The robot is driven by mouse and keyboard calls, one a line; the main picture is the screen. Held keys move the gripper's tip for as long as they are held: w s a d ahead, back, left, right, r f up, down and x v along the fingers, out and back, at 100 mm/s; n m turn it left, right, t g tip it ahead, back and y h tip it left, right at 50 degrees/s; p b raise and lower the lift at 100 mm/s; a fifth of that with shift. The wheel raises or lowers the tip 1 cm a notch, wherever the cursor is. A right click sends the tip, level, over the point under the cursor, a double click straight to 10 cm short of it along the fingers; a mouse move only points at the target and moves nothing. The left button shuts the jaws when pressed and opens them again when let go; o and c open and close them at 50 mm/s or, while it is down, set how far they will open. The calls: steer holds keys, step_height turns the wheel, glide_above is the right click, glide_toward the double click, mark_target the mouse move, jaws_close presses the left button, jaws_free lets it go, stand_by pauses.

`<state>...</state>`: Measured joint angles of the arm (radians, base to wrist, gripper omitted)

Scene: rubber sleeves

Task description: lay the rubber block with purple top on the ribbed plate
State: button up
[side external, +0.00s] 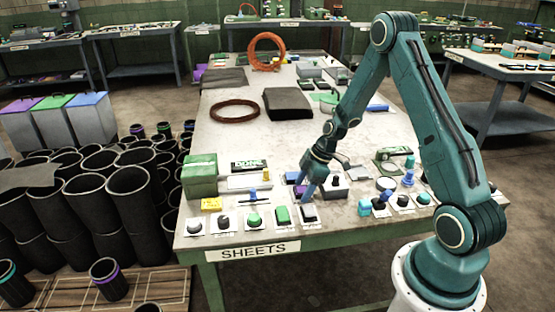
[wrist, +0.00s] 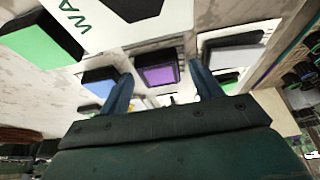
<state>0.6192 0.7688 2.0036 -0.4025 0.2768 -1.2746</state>
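The rubber block with purple top (wrist: 159,74) shows in the wrist view as a dark block with a purple face, between the two blue fingers of my gripper (wrist: 161,78). A gap shows on each side of the block, so my gripper is open. In the side view my gripper (side external: 308,192) points down low over the front part of the table. I cannot make out which of the small plates is the ribbed one.
A blue-topped block (wrist: 99,78) is close beside the left finger in the wrist view. In the side view, small knobs and blocks on white cards crowd the front of the table (side external: 232,148). A green box (side external: 200,176) stands at left.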

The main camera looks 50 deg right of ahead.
steer(key=shift+r, duration=0.2)
steer(key=v, duration=1.2)
stand_by(0.5)
steer(key=shift+a, duration=0.1)
steer(key=s+a+r+m+h, duration=0.2)
steer(key=s+a+r+m, duration=0.3)
steer(key=a+r, duration=0.85)
steer(key=s+a+r+m+t, duration=0.1)
steer(key=s+a+r+m, duration=0.1)
steer(key=s, duration=0.5)
steer(key=s+a+r+m+t+h, duration=0.1)
steer(key=s+a+r+m, duration=0.1)
steer(key=s, duration=0.5)
steer(key=shift+s+a+r, duration=0.25)
steer(key=shift+a+r, duration=0.4)
steer(key=shift+a, duration=0.5)
